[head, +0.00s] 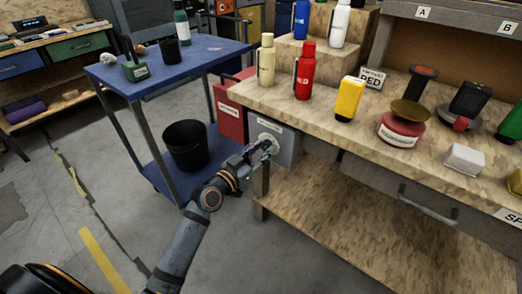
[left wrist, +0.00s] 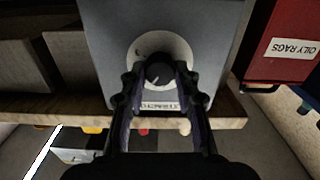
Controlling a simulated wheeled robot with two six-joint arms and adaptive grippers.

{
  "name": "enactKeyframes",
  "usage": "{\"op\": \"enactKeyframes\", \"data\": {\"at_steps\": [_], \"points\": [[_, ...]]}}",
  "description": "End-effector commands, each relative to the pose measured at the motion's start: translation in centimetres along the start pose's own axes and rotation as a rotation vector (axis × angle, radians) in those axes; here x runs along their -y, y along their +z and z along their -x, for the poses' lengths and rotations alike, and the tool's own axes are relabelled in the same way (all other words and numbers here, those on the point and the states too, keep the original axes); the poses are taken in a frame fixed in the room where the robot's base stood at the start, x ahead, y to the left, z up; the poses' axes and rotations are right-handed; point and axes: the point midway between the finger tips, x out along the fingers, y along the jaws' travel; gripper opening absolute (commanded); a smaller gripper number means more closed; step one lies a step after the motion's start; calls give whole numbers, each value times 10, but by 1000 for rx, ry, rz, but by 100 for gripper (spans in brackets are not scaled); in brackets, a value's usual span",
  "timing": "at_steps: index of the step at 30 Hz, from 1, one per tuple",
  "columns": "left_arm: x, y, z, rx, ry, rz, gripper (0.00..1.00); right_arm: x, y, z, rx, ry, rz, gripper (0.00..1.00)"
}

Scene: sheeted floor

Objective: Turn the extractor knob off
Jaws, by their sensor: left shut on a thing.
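The extractor knob (left wrist: 159,75) is a black round knob with a pale pointer line, on a white dial plate (left wrist: 178,48) on a grey box. In the left wrist view its pointer slants down and to the left. My left gripper (left wrist: 159,80) is shut on the knob, with one finger on each side. In the head view the grey box (head: 284,146) hangs at the left end of the workbench, and my left gripper (head: 268,145) reaches it from the left and covers the knob. The label under the dial is partly hidden by the fingers. My right gripper is not in view.
A red oily rags bin (head: 231,112) stands beside the grey box. The workbench (head: 330,118) holds bottles, including a red one (head: 304,75), and a red tin (head: 400,131). A blue cart (head: 190,65) with a black bucket (head: 187,144) stands left. Floor in front is clear.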

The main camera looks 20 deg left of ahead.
Motion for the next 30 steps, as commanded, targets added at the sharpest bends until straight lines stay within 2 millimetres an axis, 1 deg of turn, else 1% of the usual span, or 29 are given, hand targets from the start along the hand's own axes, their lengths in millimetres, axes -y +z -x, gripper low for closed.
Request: {"op": "enactKeyframes", "data": {"at_steps": [5,18,23,30], "points": [[0,-1,0,-1,1,116,0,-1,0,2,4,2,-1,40],[0,-2,0,-2,0,457,0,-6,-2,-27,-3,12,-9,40],[0,-2,0,-2,0,547,0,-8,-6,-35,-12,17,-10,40],[0,-1,0,-3,1,624,0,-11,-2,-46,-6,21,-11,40]]}}
